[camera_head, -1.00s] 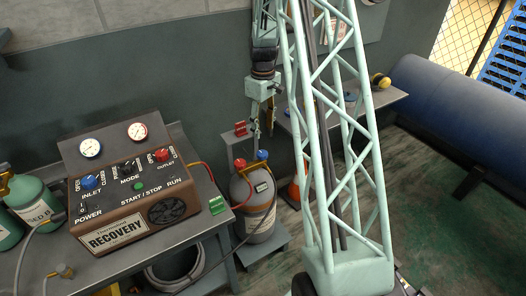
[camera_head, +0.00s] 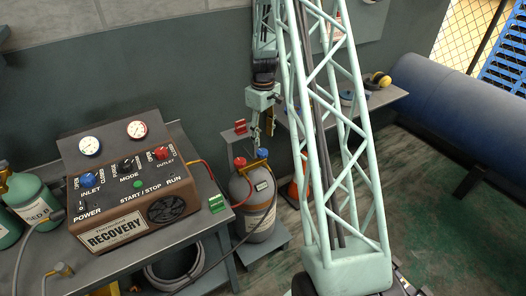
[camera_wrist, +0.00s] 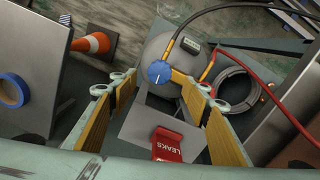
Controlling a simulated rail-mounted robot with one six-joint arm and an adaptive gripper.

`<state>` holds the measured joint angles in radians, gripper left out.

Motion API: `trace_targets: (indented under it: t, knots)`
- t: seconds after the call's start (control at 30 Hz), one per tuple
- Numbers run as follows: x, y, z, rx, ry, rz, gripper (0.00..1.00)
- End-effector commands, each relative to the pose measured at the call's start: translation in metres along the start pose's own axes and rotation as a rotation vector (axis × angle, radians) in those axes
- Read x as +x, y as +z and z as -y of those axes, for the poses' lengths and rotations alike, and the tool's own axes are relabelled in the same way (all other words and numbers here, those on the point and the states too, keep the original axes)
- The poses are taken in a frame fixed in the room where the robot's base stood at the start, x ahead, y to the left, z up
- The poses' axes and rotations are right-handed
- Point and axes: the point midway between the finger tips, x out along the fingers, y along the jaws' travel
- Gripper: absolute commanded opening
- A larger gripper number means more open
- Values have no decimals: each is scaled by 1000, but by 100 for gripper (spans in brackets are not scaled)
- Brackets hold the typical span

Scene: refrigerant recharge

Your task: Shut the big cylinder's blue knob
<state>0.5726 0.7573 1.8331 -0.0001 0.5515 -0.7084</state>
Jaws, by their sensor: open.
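The big cylinder (camera_head: 252,212) is grey and stands upright on a low stand beside the bench. Its blue knob (camera_head: 262,153) sits on top, to the right of its red knob (camera_head: 239,162). In the wrist view the blue knob (camera_wrist: 159,72) has a white pointer line and lies just beyond the fingertips, roughly midway between them. My gripper (camera_head: 259,138) is above the cylinder's top, pointing down near the blue knob. Its fingers (camera_wrist: 163,85) are spread, with nothing held between them. I cannot tell the exact gap to the knob.
The recovery machine (camera_head: 128,190) stands on the bench at left. Black and red hoses (camera_wrist: 292,115) run right of the knob. A red "LEAKS" item (camera_wrist: 167,145) lies below between the fingers. An orange cone (camera_wrist: 95,42) and blue tape roll (camera_wrist: 12,90) are left.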

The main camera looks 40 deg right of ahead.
Motion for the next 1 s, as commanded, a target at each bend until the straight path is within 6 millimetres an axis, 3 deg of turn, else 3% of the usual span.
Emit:
trace_targets:
  t: [0.5, 0.7, 1.0]
  knots:
    - [68, 0, 0, 0, -1, 1, 44]
    - [82, 0, 0, 0, 0, 1, 44]
    - [87, 0, 0, 0, 0, 0, 44]
